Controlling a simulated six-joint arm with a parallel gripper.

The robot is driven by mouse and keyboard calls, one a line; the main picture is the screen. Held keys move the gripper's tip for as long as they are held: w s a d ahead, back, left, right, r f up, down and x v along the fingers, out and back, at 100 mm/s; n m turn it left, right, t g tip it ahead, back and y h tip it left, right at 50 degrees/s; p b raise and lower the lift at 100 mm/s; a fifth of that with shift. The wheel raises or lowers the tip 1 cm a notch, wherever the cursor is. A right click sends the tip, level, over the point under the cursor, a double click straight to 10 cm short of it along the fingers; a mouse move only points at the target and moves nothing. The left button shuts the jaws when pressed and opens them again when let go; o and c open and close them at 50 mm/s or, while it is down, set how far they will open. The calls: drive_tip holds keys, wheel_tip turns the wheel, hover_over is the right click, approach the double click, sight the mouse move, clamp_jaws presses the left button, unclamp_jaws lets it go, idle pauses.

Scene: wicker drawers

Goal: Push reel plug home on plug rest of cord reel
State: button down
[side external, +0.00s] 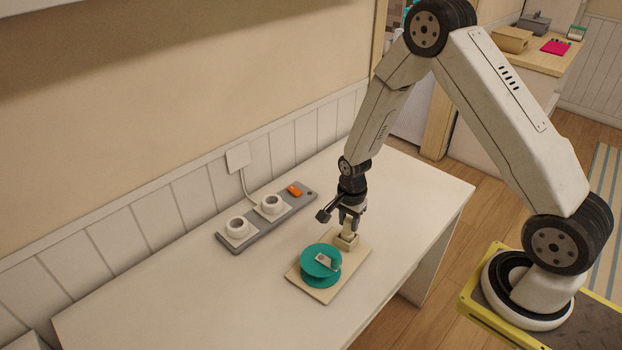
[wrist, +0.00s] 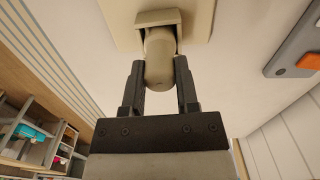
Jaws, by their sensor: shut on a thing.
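The cord reel has a teal drum (side external: 321,262) on a beige base board (side external: 298,279) on the white table. The plug rest (side external: 347,242) is a small beige block at the far right end of the board. It also shows in the wrist view (wrist: 143,24) as a squared housing. The beige reel plug (wrist: 159,62) is at the mouth of the plug rest, its front end partly inside the housing. My gripper (wrist: 160,78) is shut on the plug, a finger on each side. In the side view my gripper (side external: 350,222) is just above the plug rest. The plug's prongs are hidden.
A grey power strip (side external: 268,222) with two white round sockets and an orange switch (side external: 294,190) lies behind the reel, near the wall. A white cord runs from it to a wall plate (side external: 238,157). The table (side external: 180,294) is clear to the left and front.

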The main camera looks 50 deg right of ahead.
drive_tip(key=shift+f, duration=0.2)
drive_tip(key=shift+c, duration=1.4)
unclamp_jaws()
drive_tip(key=shift+r, duration=0.15)
drive_tip(key=shift+r, duration=3.75)
drive_tip(key=shift+s+a+r+n, duration=0.25)
drive_tip(key=shift+a+r+n, duration=0.05)
drive_tip(key=shift+r+n, duration=0.3)
drive_tip(key=s+a+r+n+t, duration=0.1)
drive_tip(key=s+a+r+n, duration=0.2)
drive_tip(key=n, duration=0.4)
drive_tip(key=s+a+r+n+t, duration=0.1)
drive_tip(key=s+a+r+n, duration=0.2)
drive_tip(key=s+r+n, duration=0.3)
drive_tip(key=s+n, duration=0.1)
drive_tip(key=n, duration=0.1)
drive_tip(key=shift+n+t, duration=0.3)
